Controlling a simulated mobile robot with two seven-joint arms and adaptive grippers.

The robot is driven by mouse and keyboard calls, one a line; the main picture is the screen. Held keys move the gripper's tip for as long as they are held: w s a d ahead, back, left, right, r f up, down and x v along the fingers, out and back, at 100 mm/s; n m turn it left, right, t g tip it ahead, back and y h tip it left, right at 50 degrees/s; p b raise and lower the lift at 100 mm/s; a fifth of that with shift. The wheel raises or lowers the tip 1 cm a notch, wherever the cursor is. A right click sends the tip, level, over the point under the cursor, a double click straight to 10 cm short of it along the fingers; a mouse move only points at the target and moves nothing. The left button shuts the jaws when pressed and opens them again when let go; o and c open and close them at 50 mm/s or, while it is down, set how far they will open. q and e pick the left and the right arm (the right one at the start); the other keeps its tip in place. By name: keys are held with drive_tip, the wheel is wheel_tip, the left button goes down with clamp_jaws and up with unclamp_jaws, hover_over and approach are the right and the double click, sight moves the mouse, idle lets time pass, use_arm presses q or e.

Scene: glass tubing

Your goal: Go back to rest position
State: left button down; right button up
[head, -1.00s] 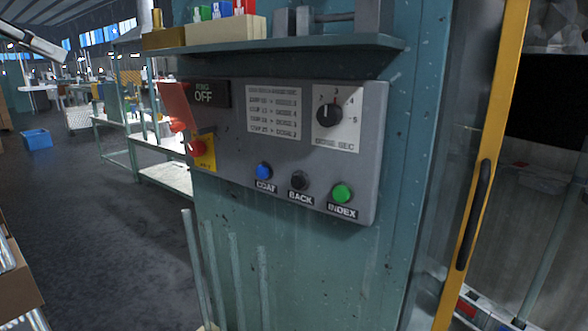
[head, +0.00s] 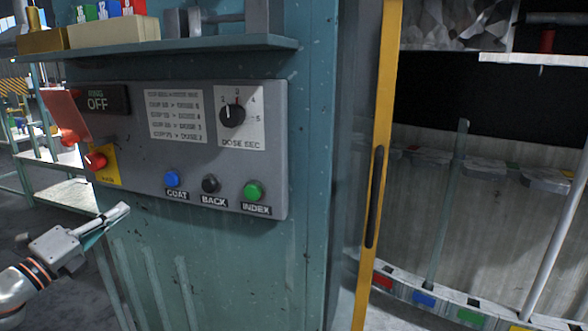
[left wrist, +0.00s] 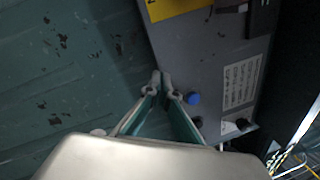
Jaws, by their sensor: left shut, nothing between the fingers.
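My left gripper (head: 122,213) comes in at the lower left of the head view, in front of the teal cabinet and below the control panel (head: 130,160). It is shut and empty. In the left wrist view its fingertips (left wrist: 162,82) meet near the grey panel, close beside the blue button in the picture; I cannot tell whether they touch anything. The panel carries a blue COAT button (head: 172,179), a black BACK button (head: 210,184), a green INDEX button (head: 253,191) and a dose dial (head: 232,114). My right gripper is not in view.
A shelf (head: 180,48) with coloured items juts out above the panel. A yellow door frame (head: 379,170) with a dark handle stands right of the cabinet. Behind it is a chamber with a ring of coloured labels (head: 424,299). A work table (head: 60,190) stands at left.

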use_arm(q)
drive_tip(key=s+f+n+y, duration=0.2)
drive_tip(key=f+n+y, duration=0.25)
drive_tip(key=f, duration=0.25)
drive_tip(key=s+f+n+y, duration=0.3)
drive_tip(key=f+n, duration=0.3)
drive_tip(key=s+d+f+n+g+y, duration=0.25)
drive_tip(key=s+f+n+g, duration=0.3)
drive_tip(key=s+f, duration=0.55)
drive_tip(key=s+d+f+n+g+y, duration=0.1)
drive_tip(key=s+d+f+n+g, duration=0.4)
drive_tip(key=s+f, duration=0.55)
drive_tip(key=d+f+n+t+h, duration=0.2)
drive_tip(key=d+f+h, duration=0.5)
drive_tip(key=d+f, duration=0.6)
drive_tip(key=shift+s+d, duration=0.35)
drive_tip(key=shift+d, duration=0.35)
drive_tip(key=shift+w+d+t, duration=0.1)
drive_tip(key=shift+t, duration=0.15)
